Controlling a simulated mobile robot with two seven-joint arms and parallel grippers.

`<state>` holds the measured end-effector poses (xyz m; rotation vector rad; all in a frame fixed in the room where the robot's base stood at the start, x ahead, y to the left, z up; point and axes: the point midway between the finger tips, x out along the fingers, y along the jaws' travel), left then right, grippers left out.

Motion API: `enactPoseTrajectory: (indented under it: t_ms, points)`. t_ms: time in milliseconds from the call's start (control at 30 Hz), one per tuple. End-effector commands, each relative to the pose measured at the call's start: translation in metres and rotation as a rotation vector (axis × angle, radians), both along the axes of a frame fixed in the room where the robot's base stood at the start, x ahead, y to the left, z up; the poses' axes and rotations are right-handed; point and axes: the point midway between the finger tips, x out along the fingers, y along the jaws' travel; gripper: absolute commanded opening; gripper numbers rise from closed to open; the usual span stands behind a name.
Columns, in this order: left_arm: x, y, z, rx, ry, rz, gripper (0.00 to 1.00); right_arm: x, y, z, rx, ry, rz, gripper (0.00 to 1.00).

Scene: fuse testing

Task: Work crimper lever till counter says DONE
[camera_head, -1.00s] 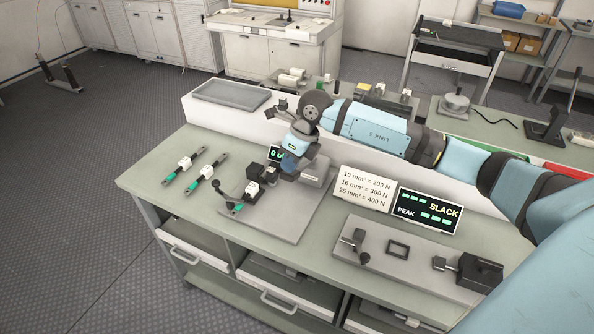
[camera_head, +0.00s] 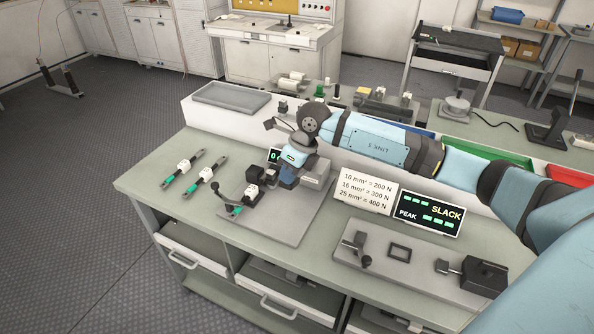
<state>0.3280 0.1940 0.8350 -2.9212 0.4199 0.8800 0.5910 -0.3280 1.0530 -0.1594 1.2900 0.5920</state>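The crimper (camera_head: 255,176) is a dark block on a grey base plate (camera_head: 291,233) on the bench. Its black lever (camera_head: 222,197) stands tilted at the left of the crimper, ball knob uppermost. A cable piece with a white tag (camera_head: 252,191) and a green end (camera_head: 236,210) sits at the crimper. The small counter (camera_head: 273,155) stands behind; it shows a green 0, the rest hidden by my arm. My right gripper (camera_head: 287,183) points down just right of the crimper, apart from the lever; its fingers are too dark and small to read. My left gripper is out of view.
Two tagged cable pieces (camera_head: 183,166) (camera_head: 206,174) lie at the left of the bench. A white card (camera_head: 367,190) lists sizes and forces. A black display (camera_head: 429,211) reads SLACK and PEAK above a test fixture (camera_head: 400,255). A grey tray (camera_head: 232,96) sits behind.

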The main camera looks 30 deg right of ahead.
Motion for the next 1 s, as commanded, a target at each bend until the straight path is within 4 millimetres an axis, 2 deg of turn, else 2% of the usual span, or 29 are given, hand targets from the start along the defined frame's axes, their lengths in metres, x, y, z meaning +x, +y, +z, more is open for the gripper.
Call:
enactPoseTrajectory:
  t_ms: [1000]
  points:
    - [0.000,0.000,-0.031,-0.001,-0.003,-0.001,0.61,-0.005,0.007,-0.048,-0.003,0.001,-0.001,0.00]
